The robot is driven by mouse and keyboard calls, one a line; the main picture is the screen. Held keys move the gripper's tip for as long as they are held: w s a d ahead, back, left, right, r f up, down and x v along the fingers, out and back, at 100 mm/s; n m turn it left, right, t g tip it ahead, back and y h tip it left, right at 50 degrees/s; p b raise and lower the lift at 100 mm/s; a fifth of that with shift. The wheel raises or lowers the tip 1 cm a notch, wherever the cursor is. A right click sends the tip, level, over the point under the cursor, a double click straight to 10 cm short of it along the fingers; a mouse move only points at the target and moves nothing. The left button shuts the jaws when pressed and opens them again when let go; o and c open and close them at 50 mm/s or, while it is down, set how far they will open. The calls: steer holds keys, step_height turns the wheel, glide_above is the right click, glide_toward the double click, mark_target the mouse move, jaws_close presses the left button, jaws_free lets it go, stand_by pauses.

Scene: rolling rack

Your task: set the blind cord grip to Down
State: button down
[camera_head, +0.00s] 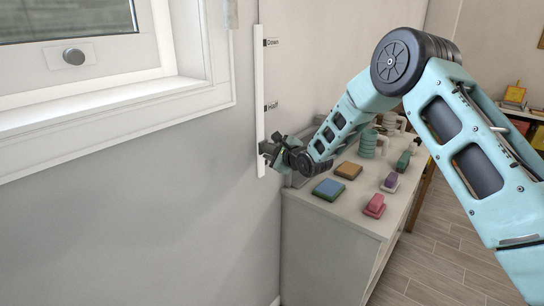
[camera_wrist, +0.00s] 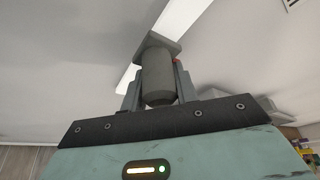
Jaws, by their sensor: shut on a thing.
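The blind cord grip (camera_head: 265,148) is a small dark grey piece low on a white vertical rail (camera_head: 260,80) on the wall. It sits below the "Half" mark (camera_head: 270,107) and well below the "Down" mark (camera_head: 272,43) near the top. My gripper (camera_head: 275,150) reaches it from the right and covers part of it. In the wrist view the grip is a dark grey cylinder (camera_wrist: 158,75) on a square base against the rail. My gripper's fingers (camera_wrist: 158,88) stand on both sides of it, shut on it.
A white-framed window with a round knob (camera_head: 74,57) is left of the rail. Right of the rail, below my arm, a cabinet (camera_head: 330,208) carries blue and orange blocks, pink and purple pieces and green items. The wall along the rail above the grip looks clear.

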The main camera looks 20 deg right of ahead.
mark_target(263, 45)
steer(key=r+p, duration=0.3)
steer(key=r, duration=0.8)
steer(key=r+p, duration=0.3)
steer(key=r, duration=0.8)
steer(key=r+p, duration=0.2)
steer(key=r, duration=0.9)
steer(key=shift+a+r+p, duration=0.15)
steer(key=shift+a+p, duration=0.1)
steer(key=shift+p, duration=0.15)
steer(key=shift+r, duration=0.15)
steer(key=c, duration=1.1)
jaws_free()
steer(key=shift+s, duration=0.2)
steer(key=b+v, duration=0.5)
steer(key=v, duration=1.2)
steer(key=shift+d+f, duration=0.25)
steer(key=shift+f, duration=0.05)
